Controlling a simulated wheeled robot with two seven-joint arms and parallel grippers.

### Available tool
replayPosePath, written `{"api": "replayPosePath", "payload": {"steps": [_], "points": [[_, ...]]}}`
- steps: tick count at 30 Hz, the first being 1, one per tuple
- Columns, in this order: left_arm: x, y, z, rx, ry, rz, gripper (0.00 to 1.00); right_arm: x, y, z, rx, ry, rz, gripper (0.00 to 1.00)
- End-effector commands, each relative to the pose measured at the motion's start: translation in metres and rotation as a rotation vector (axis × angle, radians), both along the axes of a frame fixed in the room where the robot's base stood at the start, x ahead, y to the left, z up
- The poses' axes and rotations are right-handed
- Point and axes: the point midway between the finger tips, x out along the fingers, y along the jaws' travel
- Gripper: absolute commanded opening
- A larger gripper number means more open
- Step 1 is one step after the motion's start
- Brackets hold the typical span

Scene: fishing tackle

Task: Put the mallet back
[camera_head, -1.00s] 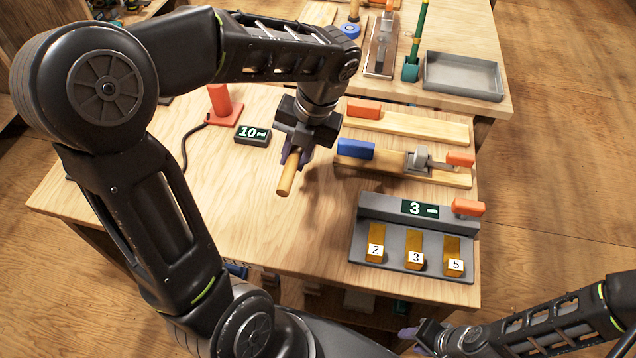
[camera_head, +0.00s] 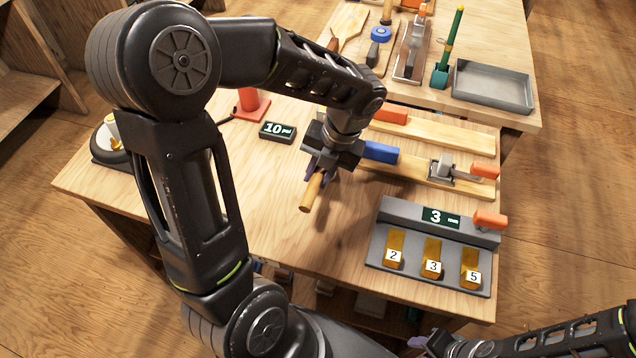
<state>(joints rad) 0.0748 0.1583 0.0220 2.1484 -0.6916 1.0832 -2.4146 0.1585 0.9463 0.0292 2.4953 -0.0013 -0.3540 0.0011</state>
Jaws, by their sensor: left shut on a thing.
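My left gripper (camera_head: 322,172) is shut on a light wooden handle (camera_head: 312,192), which looks like the mallet's. The handle tilts down toward the front of the near table, and its end seems a little above the top.
Right of my left gripper are a wooden clamp board with a blue block (camera_head: 380,152) and a grey gauge stand (camera_head: 408,212) with numbered pieces. Behind it is a "10 psi" display (camera_head: 277,131). A grey tray (camera_head: 492,88) sits on the far table. The table's front-left is clear.

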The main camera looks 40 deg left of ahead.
Motion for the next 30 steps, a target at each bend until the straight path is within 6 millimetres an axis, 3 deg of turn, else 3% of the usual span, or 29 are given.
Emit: {"api": "replayPosePath", "payload": {"steps": [9,20,21,30], "points": [[0.000,0.000,-0.035,-0.001,0.002,-0.001,0.00,0.000,0.000,-0.001,0.000,0.000,0.000,0.36],[0.000,0.000,-0.039,0.000,0.000,-0.001,0.00,0.000,0.000,-0.002,0.000,0.000,0.000,0.36],[0.000,0.000,-0.040,0.000,0.001,-0.001,0.23,0.000,0.000,-0.003,0.000,0.000,0.000,0.36],[0.000,0.000,-0.039,0.000,0.001,-0.001,0.44,0.000,0.000,-0.002,0.000,0.000,0.000,0.36]]}}
